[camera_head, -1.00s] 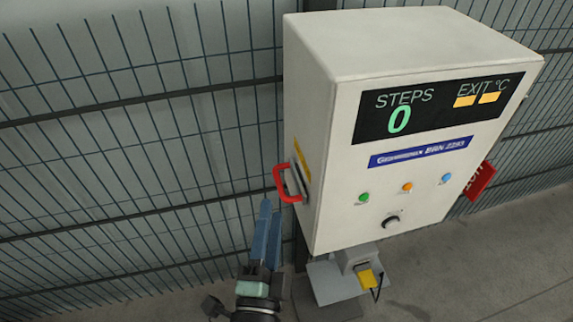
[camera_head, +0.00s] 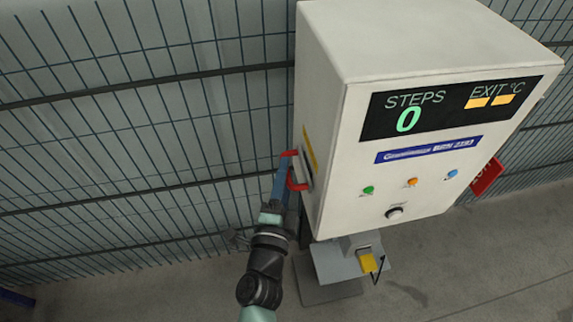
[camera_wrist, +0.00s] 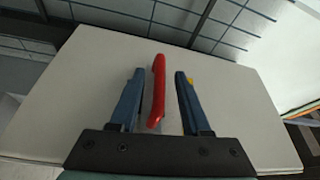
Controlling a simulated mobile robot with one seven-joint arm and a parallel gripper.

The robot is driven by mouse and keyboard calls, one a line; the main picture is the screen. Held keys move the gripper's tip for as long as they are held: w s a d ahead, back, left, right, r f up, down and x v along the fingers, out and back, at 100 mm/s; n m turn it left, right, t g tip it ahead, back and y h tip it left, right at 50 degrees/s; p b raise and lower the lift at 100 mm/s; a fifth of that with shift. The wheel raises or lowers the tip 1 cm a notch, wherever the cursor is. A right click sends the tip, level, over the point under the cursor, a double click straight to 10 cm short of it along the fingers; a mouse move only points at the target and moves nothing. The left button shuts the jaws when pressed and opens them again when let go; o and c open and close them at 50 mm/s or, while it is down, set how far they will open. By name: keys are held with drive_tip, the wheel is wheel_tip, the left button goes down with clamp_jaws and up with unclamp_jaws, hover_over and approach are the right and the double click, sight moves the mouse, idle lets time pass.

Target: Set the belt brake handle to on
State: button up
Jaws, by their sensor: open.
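The red brake handle (camera_head: 295,171) is on the left side of the white control cabinet (camera_head: 325,120). In the wrist view the red handle (camera_wrist: 158,88) stands between the two blue fingers of my gripper (camera_wrist: 158,85), with a visible gap on each side. My gripper (camera_head: 284,180) also shows in the head view, at the handle, with its fingers partly hidden behind it. The gripper is open. Any on or off marks by the handle are not readable.
The cabinet front has a display (camera_head: 450,108) reading STEPS 0, small coloured lamps and a black knob (camera_head: 394,213). A yellow plug-like part (camera_head: 368,262) sits below the cabinet. A wire mesh fence (camera_head: 150,130) stands behind. A red sign (camera_head: 486,177) is at the right.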

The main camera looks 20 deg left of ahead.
drive_tip(key=shift+x, duration=0.85)
clamp_jaws()
idle(0.9)
